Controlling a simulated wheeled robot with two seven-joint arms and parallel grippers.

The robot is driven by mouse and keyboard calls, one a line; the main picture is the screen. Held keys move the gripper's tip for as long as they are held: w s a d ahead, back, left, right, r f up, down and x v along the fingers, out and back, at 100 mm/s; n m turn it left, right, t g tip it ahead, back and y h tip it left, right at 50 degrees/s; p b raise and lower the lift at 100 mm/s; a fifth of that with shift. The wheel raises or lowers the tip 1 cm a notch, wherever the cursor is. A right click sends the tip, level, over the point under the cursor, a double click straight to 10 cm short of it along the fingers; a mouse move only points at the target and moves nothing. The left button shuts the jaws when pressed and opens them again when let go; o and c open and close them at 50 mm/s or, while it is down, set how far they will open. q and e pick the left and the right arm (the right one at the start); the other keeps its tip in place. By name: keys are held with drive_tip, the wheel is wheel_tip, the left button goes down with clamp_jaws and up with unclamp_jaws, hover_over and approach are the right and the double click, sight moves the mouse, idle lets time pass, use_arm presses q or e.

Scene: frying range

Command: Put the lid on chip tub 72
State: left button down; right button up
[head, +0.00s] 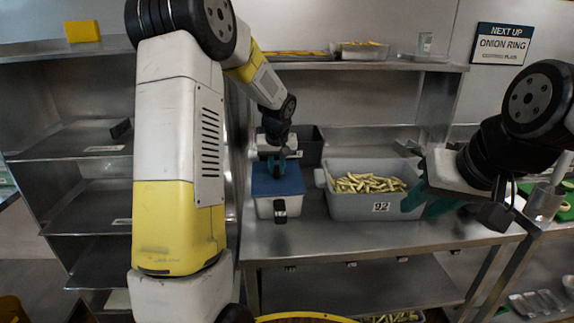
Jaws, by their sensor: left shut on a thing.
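A blue lid (290,184) lies over the top of a light-coloured tub (265,208) on the steel counter. My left gripper (277,167) is above the lid with its teal fingers shut on it. I cannot tell whether the lid rests fully on the rim, and the tub's contents are hidden. No number is readable on this tub; a dark piece shows on its front. My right gripper (428,203) is open and empty, with its fingers at the right end of an open grey tub (345,208) marked 92 that holds chips.
A dark container (308,143) stands behind the lidded tub. The steel counter (330,238) is bare in front of the tubs. An upper shelf (370,66) holds trays. A steel rack (85,140) stands at left. A wall sign (502,44) reads "Next up onion ring".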

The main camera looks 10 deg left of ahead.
use_arm(q)
drive_tip(key=shift+f, duration=0.25)
drive_tip(key=c, duration=1.3)
unclamp_jaws()
drive_tip(key=shift+o, duration=0.2)
drive_tip(key=v, duration=0.7)
drive_tip(key=shift+s+r, duration=0.15)
drive_tip(key=shift+r, duration=0.1)
drive_tip(key=s+d+r+m+t+h, duration=0.1)
drive_tip(key=s+d+r+m, duration=0.1)
drive_tip(key=s, duration=1.3)
drive_tip(key=s+d+r+m+t+h, duration=0.1)
drive_tip(key=s+r, duration=0.4)
drive_tip(key=s, duration=0.9)
drive_tip(key=shift+s+d+r+m+h, duration=0.15)
drive_tip(key=shift+s+d+m+h, duration=0.3)
drive_tip(key=shift+h, duration=0.25)
